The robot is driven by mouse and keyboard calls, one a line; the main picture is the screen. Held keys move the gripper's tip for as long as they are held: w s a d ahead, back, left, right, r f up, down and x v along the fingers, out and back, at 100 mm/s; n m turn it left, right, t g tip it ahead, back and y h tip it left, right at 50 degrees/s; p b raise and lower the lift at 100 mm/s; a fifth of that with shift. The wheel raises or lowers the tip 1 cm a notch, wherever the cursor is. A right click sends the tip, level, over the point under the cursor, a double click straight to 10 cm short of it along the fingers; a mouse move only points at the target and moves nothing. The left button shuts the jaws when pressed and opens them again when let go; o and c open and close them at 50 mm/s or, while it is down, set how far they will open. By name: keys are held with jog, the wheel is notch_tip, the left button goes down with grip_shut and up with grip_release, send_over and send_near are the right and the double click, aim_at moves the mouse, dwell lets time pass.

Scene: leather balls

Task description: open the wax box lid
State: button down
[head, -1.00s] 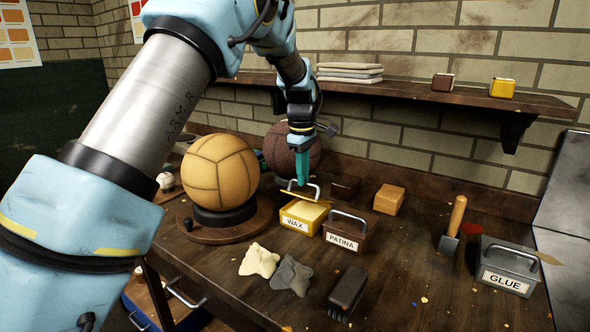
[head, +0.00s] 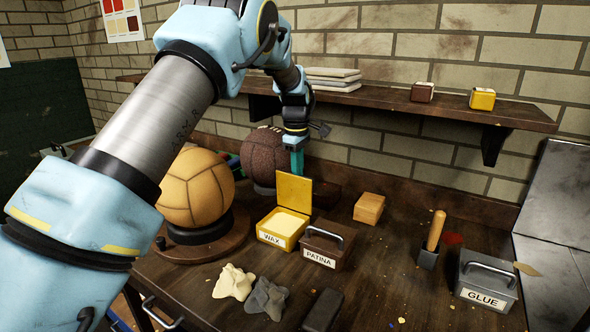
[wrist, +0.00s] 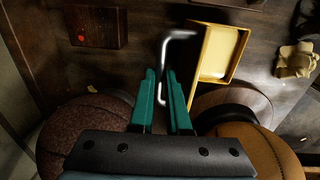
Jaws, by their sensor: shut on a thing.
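The yellow wax box (head: 268,238) stands on the workbench, with pale wax visible inside. Its yellow lid (head: 294,191) stands raised, about upright, at the box's back edge. In the wrist view the box (wrist: 205,75) is right of the fingers, and the lid's bent metal handle (wrist: 178,34) runs between them. My gripper (head: 297,165) is behind the raised lid, its teal fingers partly hidden by it. In the wrist view my gripper (wrist: 163,98) is shut on the handle.
The patina box (head: 322,250) stands close at the right of the wax box. A tan ball (head: 195,190) on a stand is at the left, a dark ball (head: 262,155) behind. A wooden block (head: 369,208), a wood-handled tool (head: 434,235) and the glue box (head: 487,285) are further right.

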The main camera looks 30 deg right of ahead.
jog(key=shift+w+d+f, duration=0.2)
jog(key=shift+d+f, duration=0.05)
jog(key=shift+d, duration=0.25)
jog(key=shift+w+d+r, duration=0.1)
jog(key=c, duration=0.9)
grip_release()
jog(key=r+b, duration=0.1)
jog(key=r, duration=0.6)
jog(key=r+b, duration=0.1)
jog(key=r, duration=0.2)
jog(key=shift+a+r+b, duration=0.3)
jog(key=shift+r, duration=0.1)
jog(key=shift+s, duration=0.25)
